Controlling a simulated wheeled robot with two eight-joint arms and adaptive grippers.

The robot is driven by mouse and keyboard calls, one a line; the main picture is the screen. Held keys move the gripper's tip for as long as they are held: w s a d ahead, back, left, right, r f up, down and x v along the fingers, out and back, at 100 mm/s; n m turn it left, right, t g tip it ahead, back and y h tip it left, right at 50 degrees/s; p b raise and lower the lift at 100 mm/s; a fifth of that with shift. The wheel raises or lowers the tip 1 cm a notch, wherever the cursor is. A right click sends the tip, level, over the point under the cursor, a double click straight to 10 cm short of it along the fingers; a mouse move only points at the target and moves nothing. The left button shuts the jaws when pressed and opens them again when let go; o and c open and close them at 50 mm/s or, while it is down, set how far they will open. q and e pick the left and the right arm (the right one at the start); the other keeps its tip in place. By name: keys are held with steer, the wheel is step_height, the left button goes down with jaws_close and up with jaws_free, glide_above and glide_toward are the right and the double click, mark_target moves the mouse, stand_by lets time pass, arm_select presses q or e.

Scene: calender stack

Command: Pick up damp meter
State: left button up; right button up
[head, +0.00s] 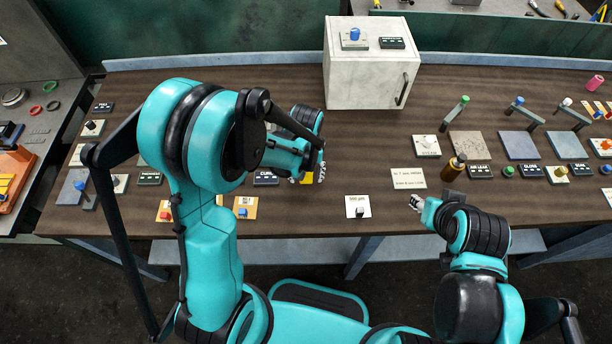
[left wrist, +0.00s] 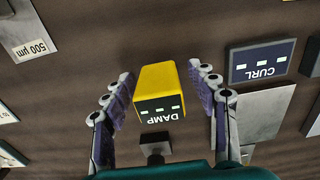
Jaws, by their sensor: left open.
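The damp meter is a yellow block with a dark face marked DAMP (left wrist: 160,88), in the middle of the left wrist view. In the head view only a small yellow part of it (head: 307,178) shows beside my left gripper (head: 312,172). In the left wrist view my left gripper (left wrist: 168,95) is open, with one finger on each side of the meter and a visible gap on both sides. My right gripper (head: 416,203) is over the table's front part, right of the middle, near a white note; whether its fingers are open is too small to tell.
A dark CURL display (left wrist: 262,61) lies beside the damp meter. A white cabinet (head: 365,75) stands at the back. A brown bottle (head: 454,167) stands near my right gripper. The brown tabletop (head: 350,150) is clear in the middle.

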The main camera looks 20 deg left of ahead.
arm_select(q)
jaws_close()
steer(key=shift+r, duration=0.15)
